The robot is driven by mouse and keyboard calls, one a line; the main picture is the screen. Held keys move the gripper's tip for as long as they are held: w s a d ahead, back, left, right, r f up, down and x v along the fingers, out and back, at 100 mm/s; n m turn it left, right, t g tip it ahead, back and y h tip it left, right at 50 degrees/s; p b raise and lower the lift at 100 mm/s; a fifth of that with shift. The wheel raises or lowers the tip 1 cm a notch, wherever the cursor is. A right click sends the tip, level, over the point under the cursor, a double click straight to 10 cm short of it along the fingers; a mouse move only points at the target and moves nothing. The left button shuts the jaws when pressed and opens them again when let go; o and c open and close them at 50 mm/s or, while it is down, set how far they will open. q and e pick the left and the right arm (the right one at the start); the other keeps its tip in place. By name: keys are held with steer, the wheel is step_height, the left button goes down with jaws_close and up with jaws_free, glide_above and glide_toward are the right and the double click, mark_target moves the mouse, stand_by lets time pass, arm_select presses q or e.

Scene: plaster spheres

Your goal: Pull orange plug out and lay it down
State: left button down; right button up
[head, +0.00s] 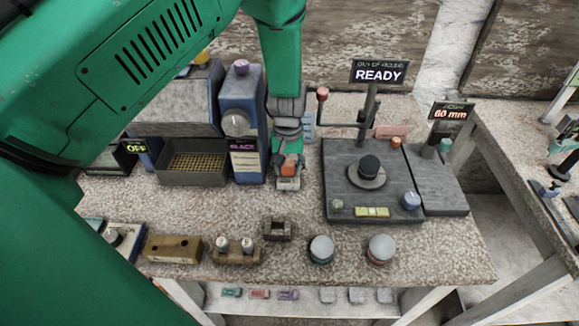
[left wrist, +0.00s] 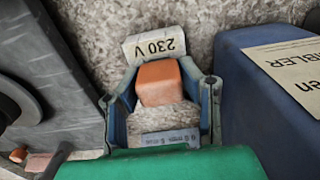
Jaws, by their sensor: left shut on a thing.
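The orange plug (head: 291,166) is at the back middle of the speckled table, below my left gripper (head: 288,158). In the left wrist view the orange plug (left wrist: 158,82) lies between the two blue-grey fingers of my left gripper (left wrist: 158,92), which is shut on it. A pale socket block (head: 288,184) is right at the plug; in the left wrist view this block (left wrist: 153,45) reads "230 V". I cannot tell whether the plug is still seated in it. My right gripper is not in view.
A blue machine (head: 249,125) stands close left of the gripper. A dark plate device (head: 340,187) with a READY sign (head: 380,72) stands close right. In front are a small brown holder (head: 278,228) and two grey-topped knobs (head: 321,249). Bare tabletop (head: 225,210) lies between.

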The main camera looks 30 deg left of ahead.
mark_target(288, 162)
arm_select(q)
steer(key=shift+w+a+r+p, duration=0.15)
steer(key=shift+r+p, duration=0.15)
steer(key=shift+r, duration=0.2)
steer(key=shift+d+r+p, duration=0.35)
steer(key=shift+r+p, duration=0.2)
steer(key=shift+r, duration=0.2)
steer(key=shift+a+r+p, duration=0.25)
steer(key=shift+r+p, duration=0.6)
steer(key=shift+r, duration=0.25)
steer(key=shift+d, duration=0.1)
